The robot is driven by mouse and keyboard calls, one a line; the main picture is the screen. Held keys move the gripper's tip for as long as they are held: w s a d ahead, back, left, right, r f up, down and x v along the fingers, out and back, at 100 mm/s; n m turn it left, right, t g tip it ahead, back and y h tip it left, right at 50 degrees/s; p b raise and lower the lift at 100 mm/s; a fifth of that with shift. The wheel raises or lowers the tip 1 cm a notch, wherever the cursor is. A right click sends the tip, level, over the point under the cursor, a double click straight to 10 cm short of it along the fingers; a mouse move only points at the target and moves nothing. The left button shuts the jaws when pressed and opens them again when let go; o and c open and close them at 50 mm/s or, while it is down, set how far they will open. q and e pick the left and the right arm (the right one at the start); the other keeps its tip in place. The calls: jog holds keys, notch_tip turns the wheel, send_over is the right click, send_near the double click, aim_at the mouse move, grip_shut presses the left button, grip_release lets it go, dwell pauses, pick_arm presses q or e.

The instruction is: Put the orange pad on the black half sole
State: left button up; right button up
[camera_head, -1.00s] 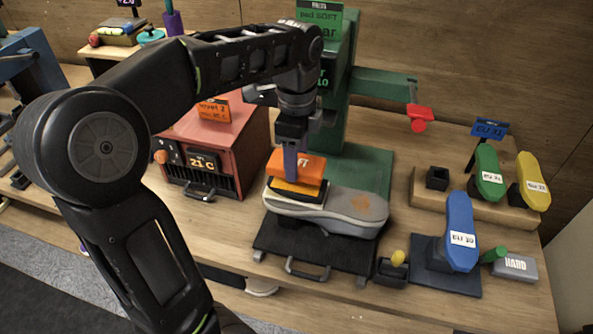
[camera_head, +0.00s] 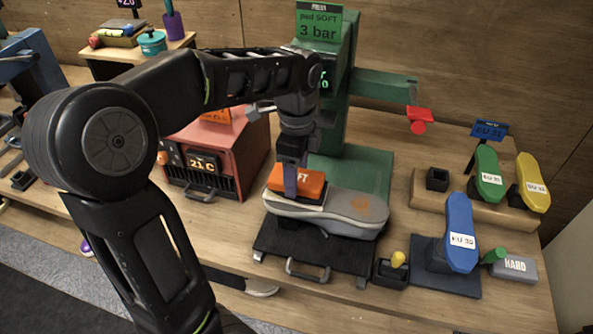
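The orange pad (camera_head: 312,182), lettered on top, sits low over the heel end of a grey shoe-shaped piece (camera_head: 345,207). My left gripper (camera_head: 290,185) reaches down on it, with one finger showing against the pad's near side; the other finger is hidden. The gripper appears shut on the pad. A light-edged layer shows just under the pad. I cannot make out a black half sole clearly; the pad and gripper cover that area. I cannot tell whether the pad rests on the layer below. My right gripper is not in view.
The grey piece lies on a black tray (camera_head: 345,256) before a green press (camera_head: 342,110). A red oven (camera_head: 236,150) stands to the left. At right are a blue sole (camera_head: 459,222), green sole (camera_head: 487,165), yellow sole (camera_head: 532,172) and grey HARD block (camera_head: 515,267).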

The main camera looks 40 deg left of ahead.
pick_arm(q)
jog(key=shift+o, duration=1.2)
jog(key=shift+r, duration=0.15)
jog(key=shift+r, duration=0.6)
notch_tip(320, 180, up, 4)
jog(key=shift+b, duration=0.3)
jog(key=shift+r+p, duration=0.6)
jog(key=shift+r, duration=0.65)
jog(key=shift+c, duration=0.2)
